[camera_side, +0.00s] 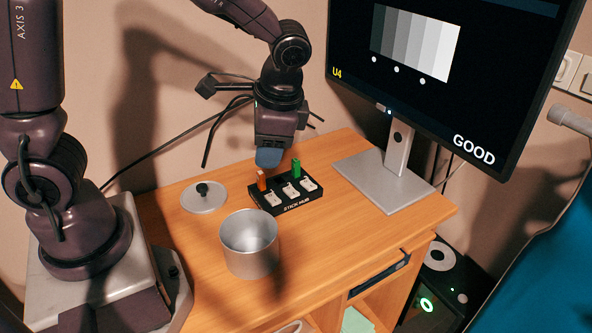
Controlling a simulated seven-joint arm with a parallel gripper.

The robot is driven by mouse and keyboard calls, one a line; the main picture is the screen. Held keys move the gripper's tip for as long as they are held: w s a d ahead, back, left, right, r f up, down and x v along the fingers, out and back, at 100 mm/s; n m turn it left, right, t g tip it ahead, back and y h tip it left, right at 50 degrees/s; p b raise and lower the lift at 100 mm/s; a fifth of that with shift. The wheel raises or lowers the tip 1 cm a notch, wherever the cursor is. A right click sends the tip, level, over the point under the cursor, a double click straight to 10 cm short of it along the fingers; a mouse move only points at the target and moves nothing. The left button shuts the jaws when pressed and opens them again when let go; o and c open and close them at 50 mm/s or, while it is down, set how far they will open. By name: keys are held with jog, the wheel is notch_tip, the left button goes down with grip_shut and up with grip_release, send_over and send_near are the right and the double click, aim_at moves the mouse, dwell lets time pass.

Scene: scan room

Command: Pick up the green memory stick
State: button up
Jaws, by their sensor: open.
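The green memory stick (296,168) stands upright in the back right part of the black stick hub (296,207), which lies on the wooden desk. An orange stick (261,181) stands upright at the hub's left end. My gripper (268,157) is open and points down above the back of the hub, to the left of the green stick and apart from it in the picture. Its blue fingertip pad shows, and the other finger is hidden behind it. Nothing shows between the fingers.
An open metal pot (249,258) stands in front of the hub, and its lid (204,197) lies to the left. A monitor (440,70) on a silver stand (383,181) rises close on the right. Bare desk (355,224) lies to the hub's front right.

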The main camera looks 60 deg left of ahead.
aim_at(298, 161)
jog(key=w+a+f+m+y, duration=0.1)
jog(key=w+f+m+y, duration=0.2)
jog(key=w+f+m, duration=0.1)
jog(key=w+a+f+m+y, duration=0.1)
jog(key=w+f+m+y, duration=0.2)
jog(key=f, duration=0.4)
jog(key=w+a+f+m+y, duration=0.1)
jog(key=w+f+m+y, duration=0.2)
jog(key=w+f+m, duration=0.1)
jog(key=shift+w+a+f+m+y, duration=0.2)
jog(key=shift+w+f+m+y, duration=0.15)
jog(key=shift+w+f, duration=0.5)
jog(key=shift+m+t+y, duration=0.45)
jog(key=shift+m+t, duration=0.05)
jog(key=shift+m, duration=0.15)
jog(key=a, duration=0.2)
jog(key=w+a, duration=0.1)
jog(key=a, duration=0.4)
jog(key=shift+w+a+f, duration=0.1)
jog(key=shift+w+f, duration=0.15)
jog(key=shift+w, duration=0.15)
jog(key=shift+r+x, duration=0.15)
jog(key=shift+x, duration=1.2)
jog(key=shift+r+x, duration=0.1)
jog(key=shift+x, duration=1.3)
jog(key=shift+w, duration=0.15)
jog(key=shift+c, duration=0.5)
grip_shut()
